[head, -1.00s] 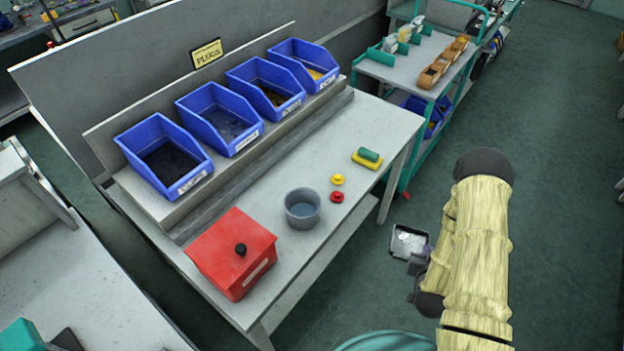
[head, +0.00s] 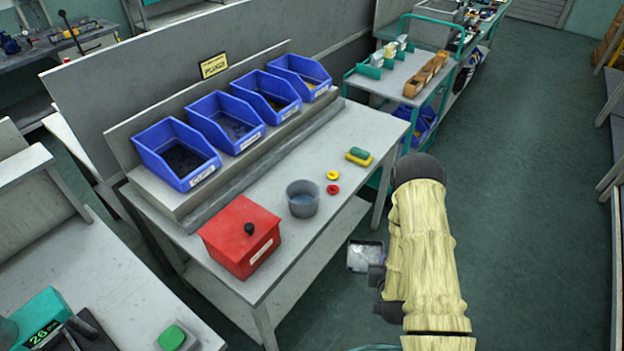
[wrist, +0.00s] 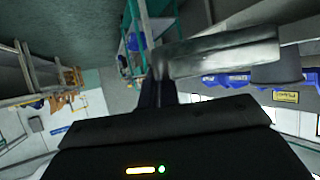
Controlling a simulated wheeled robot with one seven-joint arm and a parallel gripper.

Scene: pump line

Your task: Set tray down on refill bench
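A small grey tray (head: 364,257) with pale contents hangs over the floor at the right of the grey bench that carries the blue bins. I take this to be the refill bench (head: 372,126). My gripper (head: 377,278) is at the tray's right edge, partly hidden by my arm, and appears shut on it. In the wrist view the tray (wrist: 222,54) shows edge-on as a grey slab beyond the gripper (wrist: 158,92). The tray is apart from the bench and off its front side.
On the bench stand several blue bins (head: 225,120), a red box (head: 240,236), a grey cup (head: 302,199), yellow and red knobs (head: 333,182) and a green-and-yellow sponge (head: 359,156). Bare top lies between them. A teal cart (head: 402,76) stands behind. Floor at right is open.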

